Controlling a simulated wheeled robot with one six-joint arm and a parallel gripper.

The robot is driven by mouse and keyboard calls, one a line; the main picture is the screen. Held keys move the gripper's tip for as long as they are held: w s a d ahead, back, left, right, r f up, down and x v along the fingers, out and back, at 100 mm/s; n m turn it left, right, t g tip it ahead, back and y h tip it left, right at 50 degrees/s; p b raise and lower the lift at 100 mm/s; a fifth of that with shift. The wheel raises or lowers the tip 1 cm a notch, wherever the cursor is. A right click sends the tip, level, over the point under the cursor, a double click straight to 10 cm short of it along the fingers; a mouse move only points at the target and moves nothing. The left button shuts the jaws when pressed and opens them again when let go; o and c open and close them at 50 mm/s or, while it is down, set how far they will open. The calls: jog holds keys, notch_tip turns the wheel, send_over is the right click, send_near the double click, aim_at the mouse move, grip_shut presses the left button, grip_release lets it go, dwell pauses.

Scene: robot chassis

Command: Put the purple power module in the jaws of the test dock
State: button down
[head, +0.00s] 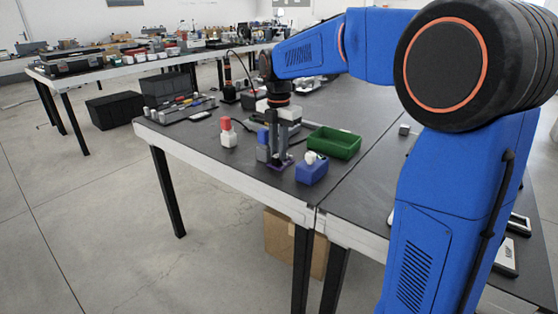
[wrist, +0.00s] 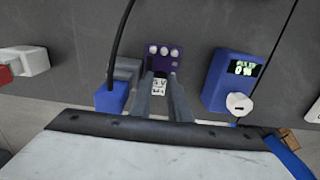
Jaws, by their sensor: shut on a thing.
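The purple power module (wrist: 176,54) shows in the wrist view between my gripper's fingertips (wrist: 162,84), with pale round spots and a white label. My gripper is shut on it. In the head view my gripper (head: 280,158) points down at the table, and a bit of the purple module (head: 284,165) shows below its fingers. I cannot tell whether it touches the table. A blue box with a lit display and a white knob (wrist: 232,82) stands just right of it, also in the head view (head: 312,173). It may be the test dock; I make out no jaws.
A grey block with a blue end (wrist: 110,97) is close on the left of my fingers. A red-and-white block (head: 228,134) stands farther left. A green tray (head: 335,143) lies behind the blue box. The table's front edge (head: 240,176) is near.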

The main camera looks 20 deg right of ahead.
notch_tip(320, 180, up, 18)
dwell(0.6)
jog(key=shift+s, duration=0.1)
